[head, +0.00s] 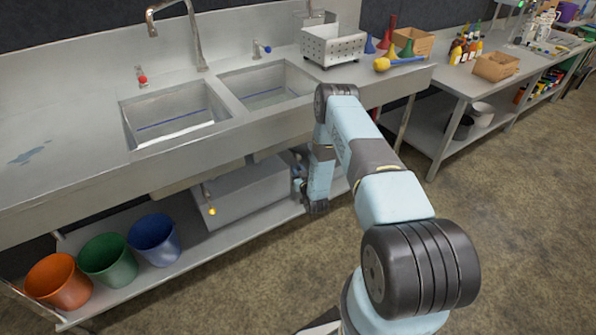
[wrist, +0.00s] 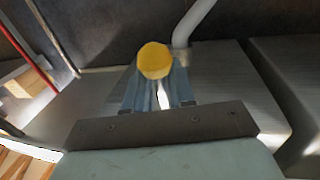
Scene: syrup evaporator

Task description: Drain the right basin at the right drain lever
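The right basin (head: 265,88) is set in the steel counter; a blue line runs along its inside wall, and it seems to hold some liquid. The left basin (head: 172,118) is beside it. The yellow knob of a drain lever (wrist: 155,60) shows in the wrist view at the tips of my gripper (wrist: 157,78). The fingers lie close on both sides of it; whether they press on it is unclear. In the head view my gripper (head: 299,178) is below the right basin, and my arm hides that lever. The left drain lever (head: 211,211) has a yellow knob and hangs below the left basin.
Orange (head: 58,281), green (head: 107,259) and blue (head: 154,239) buckets stand on the lower shelf. A grey box (head: 245,195) sits on it under the basins. A perforated metal bin (head: 333,46) stands on the counter. The floor at right is clear.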

